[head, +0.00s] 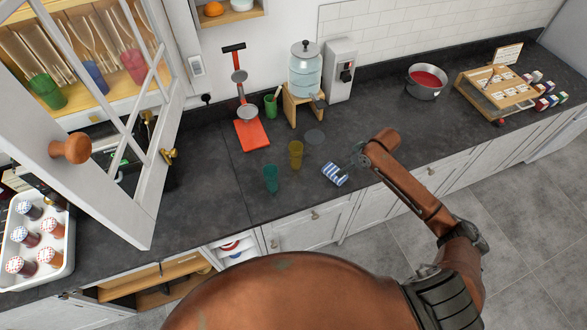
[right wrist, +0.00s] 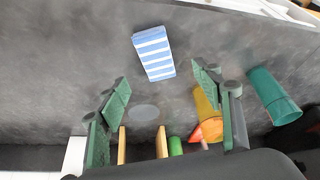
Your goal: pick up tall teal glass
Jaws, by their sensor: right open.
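The tall teal glass (head: 270,178) stands on the dark counter near its front edge in the head view. In the right wrist view the teal glass (right wrist: 272,97) is at the far right, outside the jaws. An amber glass (head: 296,153) stands just behind and right of it; it also shows in the right wrist view (right wrist: 205,110), partly behind a finger. My right gripper (head: 352,163) is open and empty over the counter, right of both glasses and beside a blue-and-white striped item (head: 335,174), which also shows in the right wrist view (right wrist: 154,54). My left gripper is not in view.
An open glazed door (head: 110,170) with a wooden knob reaches over the counter at left. Behind the glasses are a red-based stand (head: 252,135), a green cup (head: 270,105) and a drink dispenser (head: 305,72). A pot (head: 426,82) stands farther right.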

